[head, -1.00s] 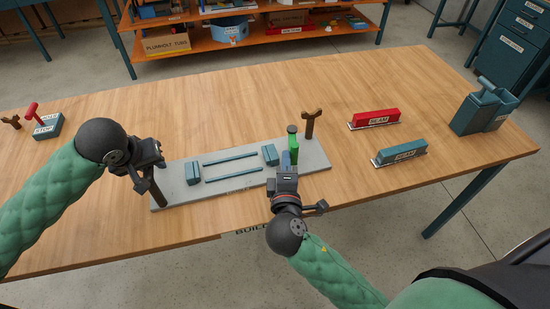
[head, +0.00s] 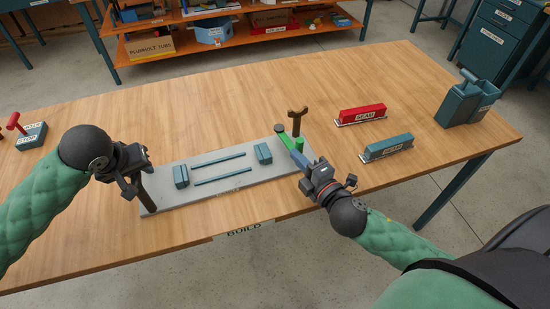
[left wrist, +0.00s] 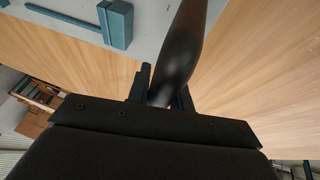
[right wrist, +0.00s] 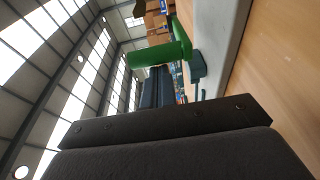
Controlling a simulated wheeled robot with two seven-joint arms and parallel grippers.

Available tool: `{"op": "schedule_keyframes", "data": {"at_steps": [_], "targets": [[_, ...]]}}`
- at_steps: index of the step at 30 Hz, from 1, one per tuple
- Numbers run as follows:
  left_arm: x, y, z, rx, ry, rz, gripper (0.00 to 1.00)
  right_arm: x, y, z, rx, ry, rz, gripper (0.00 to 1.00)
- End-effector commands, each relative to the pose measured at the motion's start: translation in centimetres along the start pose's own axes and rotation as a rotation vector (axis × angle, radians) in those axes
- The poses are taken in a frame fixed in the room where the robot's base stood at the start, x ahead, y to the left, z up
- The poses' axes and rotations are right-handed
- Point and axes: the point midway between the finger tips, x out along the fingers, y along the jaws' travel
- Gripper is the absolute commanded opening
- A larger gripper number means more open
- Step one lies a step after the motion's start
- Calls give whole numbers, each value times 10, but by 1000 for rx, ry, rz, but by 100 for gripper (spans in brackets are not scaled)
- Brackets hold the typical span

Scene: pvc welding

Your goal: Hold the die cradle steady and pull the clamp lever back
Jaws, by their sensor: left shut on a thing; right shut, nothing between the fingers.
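The die cradle is a grey plate (head: 205,195) with two teal blocks and two teal rods. My left gripper (head: 136,180) is shut on the dark upright handle (head: 149,188) at its left end; the handle fills the space between the fingers in the left wrist view (left wrist: 178,55). The green clamp lever (head: 287,136) at the plate's right end leans left beside a green upright. It also shows in the right wrist view (right wrist: 155,54). My right gripper (head: 299,157) is shut and empty, close to the lever's base; whether it touches is unclear.
A brown forked post (head: 297,113) stands behind the lever. A red beam block (head: 362,115) and a teal beam block (head: 387,149) lie to the right, with a teal bin (head: 468,100) beyond. A teal box with a red lever (head: 32,136) is at far left. The front table edge is clear.

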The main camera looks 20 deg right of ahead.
Motion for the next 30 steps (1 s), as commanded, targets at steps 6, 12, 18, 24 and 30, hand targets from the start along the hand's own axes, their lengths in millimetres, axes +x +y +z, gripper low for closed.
{"op": "schedule_keyframes", "data": {"at_steps": [6,12,18,24,30], "targets": [[0,-1,0,0,0,-1,0,-3,-1,13,-3,123,-5,0],[0,0,0,0,0,-1,0,-4,0,23,0,203,-4,0],[0,0,0,0,0,-1,0,-4,0,36,0,291,-4,0],[0,0,0,0,0,-1,0,-2,0,52,-1,402,-4,0],[0,0,0,0,0,-1,0,1,0,67,2,481,-4,0]]}}
